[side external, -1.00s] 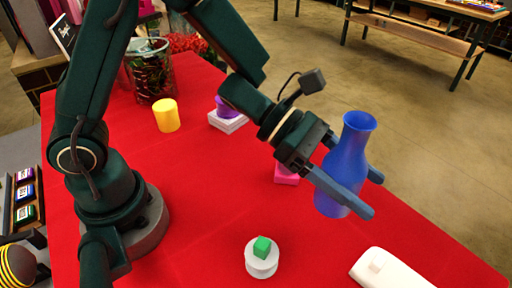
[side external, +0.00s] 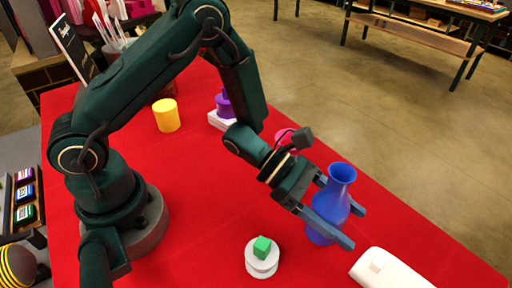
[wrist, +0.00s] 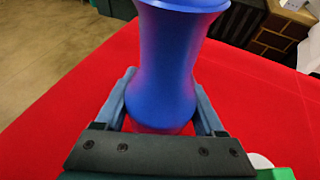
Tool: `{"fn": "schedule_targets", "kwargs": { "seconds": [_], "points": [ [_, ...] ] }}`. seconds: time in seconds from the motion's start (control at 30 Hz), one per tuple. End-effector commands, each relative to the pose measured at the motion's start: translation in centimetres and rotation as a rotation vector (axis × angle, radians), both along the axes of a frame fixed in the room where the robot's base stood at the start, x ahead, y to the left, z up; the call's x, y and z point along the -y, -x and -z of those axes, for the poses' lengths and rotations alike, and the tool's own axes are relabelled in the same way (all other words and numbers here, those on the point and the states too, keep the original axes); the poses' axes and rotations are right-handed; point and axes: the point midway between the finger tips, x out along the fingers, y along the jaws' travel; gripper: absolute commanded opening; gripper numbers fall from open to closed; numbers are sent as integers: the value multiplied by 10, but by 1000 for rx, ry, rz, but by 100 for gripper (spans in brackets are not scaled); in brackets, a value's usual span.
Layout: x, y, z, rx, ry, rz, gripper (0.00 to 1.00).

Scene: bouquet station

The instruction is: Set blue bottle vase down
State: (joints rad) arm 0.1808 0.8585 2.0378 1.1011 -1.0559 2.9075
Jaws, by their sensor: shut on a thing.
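The blue bottle vase (side external: 331,203) is upright, with a flared mouth, near the right edge of the red table. My gripper (side external: 334,226) is shut on its lower body, one finger on each side. In the wrist view the vase (wrist: 163,70) fills the space between the two fingers of my gripper (wrist: 162,108). The vase's base is low, close to the red cloth; I cannot tell whether it touches.
A white round stand (side external: 261,262) with a green cube (side external: 262,246) is left of the vase. A white object (side external: 390,270) lies to the front right. A yellow cylinder (side external: 166,115), a purple item (side external: 224,105) and a pink item (side external: 287,141) stand farther back.

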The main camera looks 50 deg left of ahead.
Motion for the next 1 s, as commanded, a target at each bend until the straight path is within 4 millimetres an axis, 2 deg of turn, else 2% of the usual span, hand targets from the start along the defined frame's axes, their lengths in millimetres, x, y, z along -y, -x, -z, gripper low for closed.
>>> {"fn": "schedule_targets", "kwargs": {
  "seconds": [0.27, 0.3, 0.33, 0.37, 0.7, 0.87, 1.0],
  "points": [
    [0, 0, 2, 1, 2, 0, 0],
    [0, 0, 3, 0, 0, 1, 82],
    [0, 0, 3, 0, 0, 1, 94],
    [0, 0, 3, 0, 0, 1, 100],
    [0, 0, -2, 2, 0, 1, 100],
    [-22, 7, -10, 1, 1, -6, 100],
    [-47, 17, -22, 3, 1, -8, 100]
  ]
}}
